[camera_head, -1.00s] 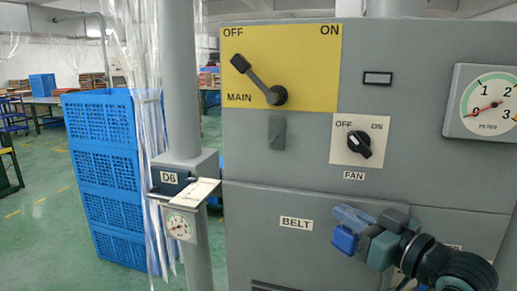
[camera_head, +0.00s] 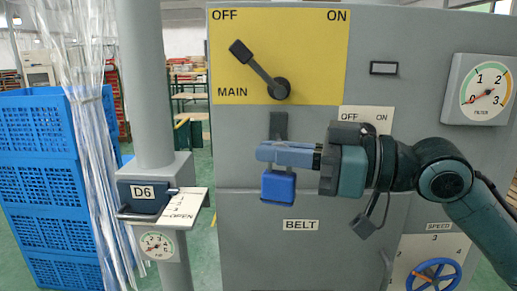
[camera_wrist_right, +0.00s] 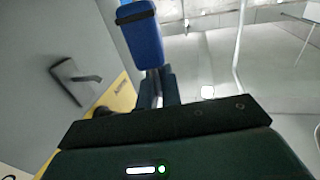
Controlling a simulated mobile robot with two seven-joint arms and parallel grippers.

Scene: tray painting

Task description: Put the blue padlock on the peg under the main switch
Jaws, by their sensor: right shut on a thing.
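The blue padlock (camera_head: 278,187) hangs just below the fingers of my right gripper (camera_head: 272,154), which is shut on it in front of the grey cabinet. The padlock also shows at the top of the right wrist view (camera_wrist_right: 141,36), beside the finger ends (camera_wrist_right: 156,88). The dark grey peg (camera_head: 278,124) stands under the main switch (camera_head: 262,72), right above the fingers in the head view; its lower end is hidden behind them. I cannot tell the gap in depth between padlock and peg. The main switch handle points to OFF on its yellow plate (camera_head: 315,60). My left gripper is out of view.
The fan plate (camera_head: 362,114) is partly hidden behind my right gripper. A grey post (camera_head: 145,90) with a D6 box (camera_head: 143,192) and a small gauge stands left of the cabinet. Blue crates (camera_head: 45,190) are stacked farther left. A blue handwheel (camera_head: 434,275) is low right.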

